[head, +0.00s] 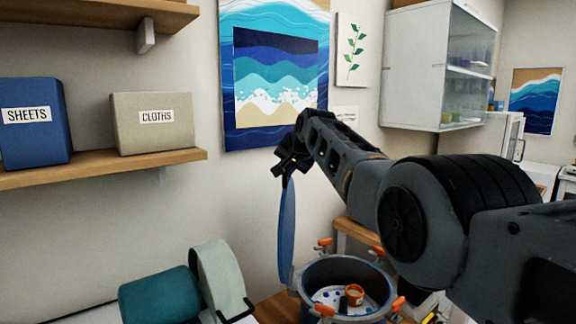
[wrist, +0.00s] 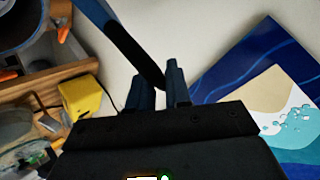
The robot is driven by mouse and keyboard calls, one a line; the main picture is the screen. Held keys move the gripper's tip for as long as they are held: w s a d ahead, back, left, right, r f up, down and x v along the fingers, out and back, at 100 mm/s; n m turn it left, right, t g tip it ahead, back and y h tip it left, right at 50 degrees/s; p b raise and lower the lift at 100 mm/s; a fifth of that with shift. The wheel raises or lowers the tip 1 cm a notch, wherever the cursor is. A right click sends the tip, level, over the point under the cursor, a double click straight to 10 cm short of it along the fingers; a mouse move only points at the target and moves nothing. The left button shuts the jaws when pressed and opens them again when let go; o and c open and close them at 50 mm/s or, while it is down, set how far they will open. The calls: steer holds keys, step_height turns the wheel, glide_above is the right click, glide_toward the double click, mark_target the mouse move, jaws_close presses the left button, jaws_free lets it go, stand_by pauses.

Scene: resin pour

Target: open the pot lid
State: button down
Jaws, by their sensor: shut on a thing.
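The round pot (head: 307,272) stands low in the head view with its mouth uncovered and orange clamps around its rim. Its blue lid (head: 287,235) stands nearly upright, edge-on, at the pot's left side. My gripper (head: 287,172) is at the lid's upper end, shut on it. In the wrist view the lid's blue edge and dark end (wrist: 125,45) run down to between my gripper's fingers (wrist: 159,80). Part of the pot (wrist: 25,28) shows at the upper left there. Whether the lid touches the pot rim is hard to tell.
Inside the pot is a small orange-rimmed cup (head: 355,293). A shelf (head: 110,170) with boxes juts out at left. A yellow block (wrist: 85,97) lies near the pot.

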steer(key=shift+a, duration=0.25)
steer(key=shift+f, duration=0.1)
steer(key=c, duration=1.2)
jaws_free()
steer(key=shift+o, duration=0.2)
steer(key=shift+d, duration=0.1)
steer(key=b+v, duration=0.2)
steer(key=v, duration=0.5)
steer(key=shift+s+r, duration=0.25)
steer(key=shift+r, duration=0.05)
